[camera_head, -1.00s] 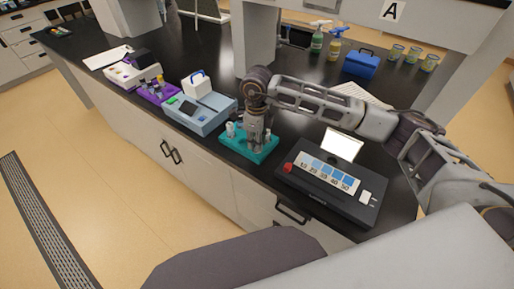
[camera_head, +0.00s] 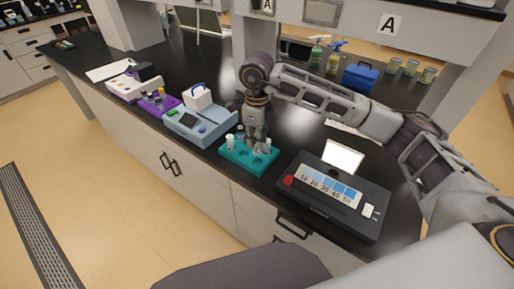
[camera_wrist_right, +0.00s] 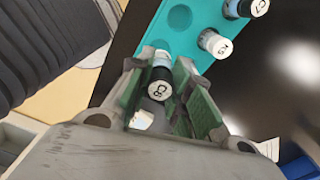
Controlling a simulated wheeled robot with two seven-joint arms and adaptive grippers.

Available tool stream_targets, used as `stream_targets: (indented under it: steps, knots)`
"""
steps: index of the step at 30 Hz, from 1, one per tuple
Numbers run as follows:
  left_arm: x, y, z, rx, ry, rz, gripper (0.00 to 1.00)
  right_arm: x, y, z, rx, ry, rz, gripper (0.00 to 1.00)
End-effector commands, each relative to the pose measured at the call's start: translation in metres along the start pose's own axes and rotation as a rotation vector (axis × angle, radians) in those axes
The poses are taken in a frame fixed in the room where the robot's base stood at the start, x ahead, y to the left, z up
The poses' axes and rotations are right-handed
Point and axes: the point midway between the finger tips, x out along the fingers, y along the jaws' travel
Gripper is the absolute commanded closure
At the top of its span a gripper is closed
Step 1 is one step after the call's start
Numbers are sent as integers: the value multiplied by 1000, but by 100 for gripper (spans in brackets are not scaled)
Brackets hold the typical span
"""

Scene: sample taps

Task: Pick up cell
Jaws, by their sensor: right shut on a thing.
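A small vial with a black-and-white cap marked like "C8" (camera_wrist_right: 161,86) sits between the green-padded fingers of my right gripper (camera_wrist_right: 172,80) in the right wrist view. The fingers are shut on it. In the head view my right gripper (camera_head: 256,143) points down just over the teal rack (camera_head: 236,158), and the held vial is mostly hidden there. The rack also shows in the right wrist view (camera_wrist_right: 205,20), with an empty round well and two other capped vials, one of them near the gripper (camera_wrist_right: 216,43). My left gripper is not in view.
A black device with a red knob and lit screen (camera_head: 343,157) stands right of the rack. A blue-grey instrument (camera_head: 200,123) and a purple tray (camera_head: 158,104) stand left. A blue box (camera_head: 360,78), spray bottles and several jars stand behind. The counter's front edge is close.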

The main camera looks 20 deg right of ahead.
Motion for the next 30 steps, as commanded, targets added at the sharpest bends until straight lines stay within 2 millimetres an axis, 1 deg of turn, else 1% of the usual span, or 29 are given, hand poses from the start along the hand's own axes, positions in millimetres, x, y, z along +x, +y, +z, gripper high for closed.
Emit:
stream_targets:
  steps: [1,4,10,30]
  knots:
    - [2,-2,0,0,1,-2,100,-7,0,1,0,-3,-2,95]
    - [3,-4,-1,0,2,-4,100,-18,0,1,0,-2,-1,95]
    - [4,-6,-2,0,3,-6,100,-30,0,0,1,-1,-1,95]
    - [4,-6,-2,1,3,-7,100,-31,0,0,1,0,0,95]
